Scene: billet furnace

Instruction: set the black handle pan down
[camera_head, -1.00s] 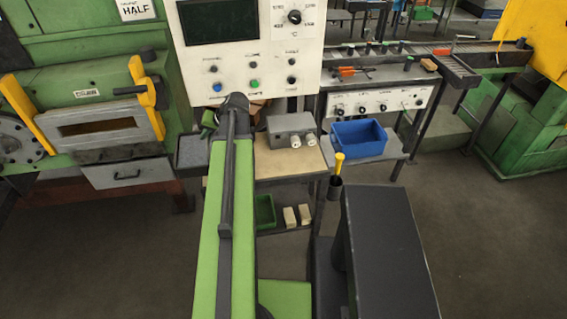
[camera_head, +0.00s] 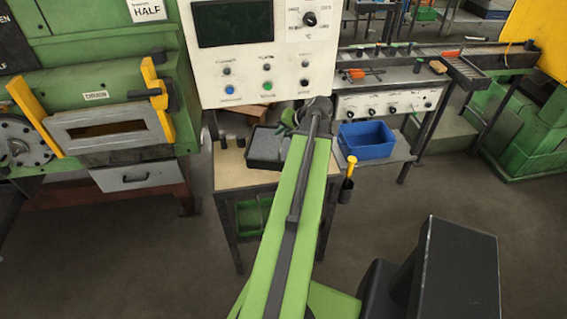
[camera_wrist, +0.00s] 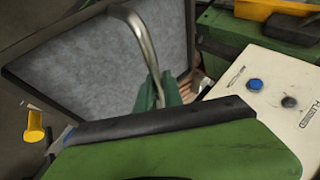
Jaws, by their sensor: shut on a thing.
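The pan (camera_head: 251,165) is a dark, shallow tray with a speckled grey inside. It shows in the head view just left of my arm's end, over the wooden-topped bench (camera_head: 232,182). I cannot tell whether it touches the bench top. In the wrist view the pan (camera_wrist: 75,62) is large and tilted in the picture, with a curved metal handle rising over it. My gripper (camera_wrist: 163,97), with green jaws, is shut on the handle's lower end. My gripper (camera_head: 287,122) is small and partly hidden by the arm in the head view.
A control cabinet (camera_head: 215,85) stands directly behind the bench. A blue bin (camera_head: 367,140) and a yellow-handled tool (camera_head: 350,167) in a holder are to the right. The green furnace (camera_head: 95,80) is at left. Small dark pieces stand on the bench's left part.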

